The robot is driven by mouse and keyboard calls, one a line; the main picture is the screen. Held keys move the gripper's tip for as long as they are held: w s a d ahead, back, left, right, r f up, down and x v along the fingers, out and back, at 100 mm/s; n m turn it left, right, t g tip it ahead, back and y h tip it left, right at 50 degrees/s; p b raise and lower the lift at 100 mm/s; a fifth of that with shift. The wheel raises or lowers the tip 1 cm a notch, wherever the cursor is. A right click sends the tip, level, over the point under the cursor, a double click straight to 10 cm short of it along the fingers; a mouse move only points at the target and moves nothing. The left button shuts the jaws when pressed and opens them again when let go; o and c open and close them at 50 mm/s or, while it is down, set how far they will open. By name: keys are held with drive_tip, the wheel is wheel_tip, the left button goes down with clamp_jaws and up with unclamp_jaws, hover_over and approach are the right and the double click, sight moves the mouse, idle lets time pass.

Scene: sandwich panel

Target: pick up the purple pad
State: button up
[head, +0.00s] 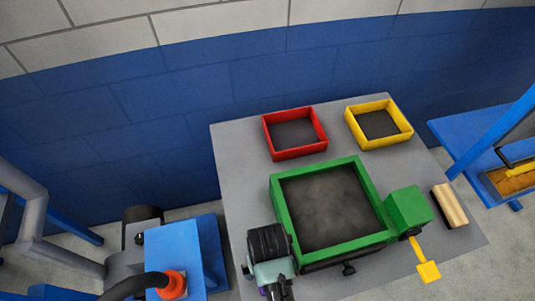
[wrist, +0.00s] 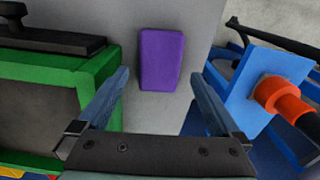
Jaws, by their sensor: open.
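The purple pad (wrist: 161,58) lies flat on the grey table top in the upper middle of the wrist view. My gripper (wrist: 160,77) is open, with one blue-grey finger to the left of the pad and one to the right. Gaps show between the fingers and the pad, and nothing is held. How high the fingertips are above the table is unclear. In the head view my arm's end (head: 270,265) is at the near left part of the table and hides most or all of the pad.
A green-framed box (head: 283,230) stands close beside my gripper, with a green block (head: 408,208) on its right. Red (head: 299,154) and yellow (head: 382,140) trays sit behind. A wooden block (head: 450,205) lies at right. A blue machine with an orange knob (head: 173,284) stands left of the table.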

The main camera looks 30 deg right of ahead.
drive_tip(key=shift+w+f, duration=0.15)
drive_tip(key=shift+f, duration=1.05)
drive_tip(key=shift+w+f, duration=0.1)
drive_tip(key=shift+f, duration=1.05)
drive_tip(key=shift+c, duration=0.2)
drive_tip(key=c, duration=1.2)
drive_tip(key=shift+o, duration=0.2)
drive_tip(key=shift+r, duration=0.15)
wheel_tip(320, 180, up, 10)
